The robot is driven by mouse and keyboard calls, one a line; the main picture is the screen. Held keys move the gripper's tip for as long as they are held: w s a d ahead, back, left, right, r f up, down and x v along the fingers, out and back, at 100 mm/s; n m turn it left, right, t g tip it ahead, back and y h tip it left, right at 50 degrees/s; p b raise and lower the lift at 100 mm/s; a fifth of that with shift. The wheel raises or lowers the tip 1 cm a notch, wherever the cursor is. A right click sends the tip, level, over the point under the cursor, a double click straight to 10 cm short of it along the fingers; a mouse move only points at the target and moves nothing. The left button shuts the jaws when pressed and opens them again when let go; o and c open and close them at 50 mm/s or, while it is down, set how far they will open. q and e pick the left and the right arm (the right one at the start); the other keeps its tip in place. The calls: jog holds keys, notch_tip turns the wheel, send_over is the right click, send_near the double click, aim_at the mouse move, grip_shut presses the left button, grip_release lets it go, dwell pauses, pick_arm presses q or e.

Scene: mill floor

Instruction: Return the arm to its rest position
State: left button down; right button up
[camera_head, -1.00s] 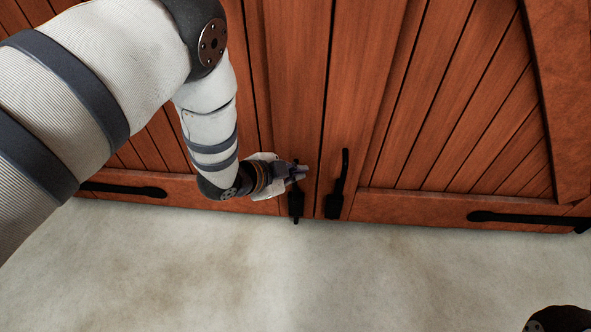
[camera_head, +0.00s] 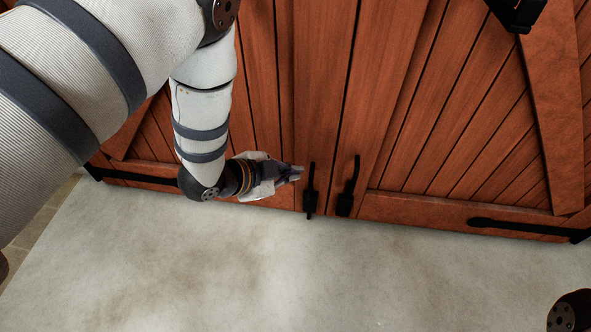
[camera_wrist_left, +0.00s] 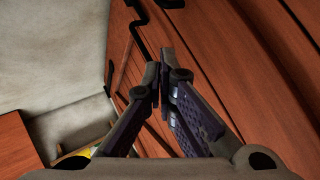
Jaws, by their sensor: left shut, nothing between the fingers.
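My left arm reaches in from the left in the head view and bends down at the elbow. My left gripper (camera_head: 297,172) is shut and empty, in front of the left wooden door (camera_head: 265,100). Its tips lie just left of the left black handle (camera_head: 309,192) in the picture; I cannot tell whether they touch it. In the left wrist view the gripper's fingers (camera_wrist_left: 161,82) meet at the tips with nothing between them. A black handle (camera_wrist_left: 140,30) shows beyond them.
The right wooden door (camera_head: 440,100) has its own black handle (camera_head: 349,190) and a long black hinge strap (camera_head: 520,228). Both doors look shut. Pale floor (camera_head: 260,270) in front of them is clear. In the left wrist view a yellow thing (camera_wrist_left: 74,156) is partly hidden at lower left.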

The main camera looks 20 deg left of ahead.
dwell(0.3)
